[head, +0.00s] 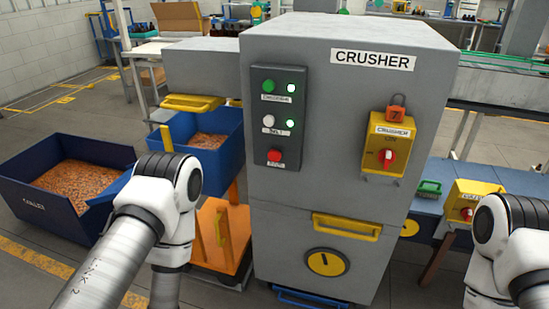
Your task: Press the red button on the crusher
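The crusher (345,150) is a large grey machine labelled "CRUSHER" in the middle of the head view. Its dark control panel (278,117) on the front left holds a green button (268,86) at the top, a white button (267,121) below it, and the red button (274,156) at the bottom. My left arm stands in front of the blue bins, left of the panel, and my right arm is at the lower right edge. Neither gripper's fingers can be made out.
A yellow switch box (379,139) with a red knob is on the crusher's right front. A blue bin (60,205) of brown bits stands at left, another blue bin (225,160) beside the crusher. A blue table (509,179) stands at right. The floor between my arms is mostly hidden.

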